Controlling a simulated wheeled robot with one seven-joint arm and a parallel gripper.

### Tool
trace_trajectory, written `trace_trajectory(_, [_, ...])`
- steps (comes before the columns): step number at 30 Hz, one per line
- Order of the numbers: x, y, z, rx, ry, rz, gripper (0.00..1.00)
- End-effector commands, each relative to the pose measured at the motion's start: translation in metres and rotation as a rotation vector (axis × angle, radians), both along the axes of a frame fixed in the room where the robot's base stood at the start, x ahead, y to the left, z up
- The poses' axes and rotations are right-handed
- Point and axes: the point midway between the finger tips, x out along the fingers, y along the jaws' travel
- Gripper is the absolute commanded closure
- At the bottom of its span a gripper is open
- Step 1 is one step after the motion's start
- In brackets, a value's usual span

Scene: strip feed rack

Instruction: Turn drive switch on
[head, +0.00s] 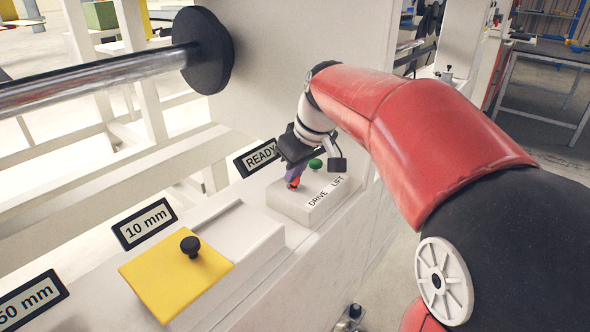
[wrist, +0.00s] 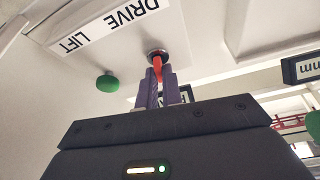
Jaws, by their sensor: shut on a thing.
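The drive switch (wrist: 157,65) is a small red-orange lever on a dark round collar, beside the DRIVE label in the wrist view. In the head view the red lever (head: 293,183) shows at the left end of the white switch box (head: 318,212). My gripper (wrist: 160,80) has its purple fingers shut on the lever. In the head view my gripper (head: 294,172) reaches down over the box from behind. The green lift button (head: 315,164) stands to the right of the lever; it also shows in the wrist view (wrist: 108,82). My fingers hide part of the lever.
A READY sign (head: 257,158) stands behind the box. A yellow plate (head: 178,277) with a black knob (head: 190,246) lies left of it, near a 10 mm sign (head: 145,223). A metal roller (head: 100,80) with a black end disc runs above.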

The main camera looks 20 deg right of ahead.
Motion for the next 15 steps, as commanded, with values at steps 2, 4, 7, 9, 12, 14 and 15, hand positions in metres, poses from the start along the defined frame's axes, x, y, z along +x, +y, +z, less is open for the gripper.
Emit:
trace_trajectory(2, [0.0007, -0.0009, 0.0002, 0.0, -0.001, 0.042, 1.0])
trace_trajectory(4, [0.0006, -0.0009, -0.0001, -0.001, 0.0, 0.078, 1.0])
trace_trajectory(7, [0.0008, -0.0008, 0.0002, 0.0, -0.001, 0.116, 1.0])
trace_trajectory(9, [0.0007, -0.0011, 0.0003, -0.001, -0.001, 0.137, 1.0])
trace_trajectory(12, [0.0007, -0.0012, 0.0004, -0.001, -0.001, 0.157, 1.0])
trace_trajectory(14, [0.0007, -0.0012, 0.0006, -0.002, -0.001, 0.164, 1.0])
trace_trajectory(15, [0.0007, -0.0012, 0.0006, -0.001, -0.001, 0.167, 1.0])
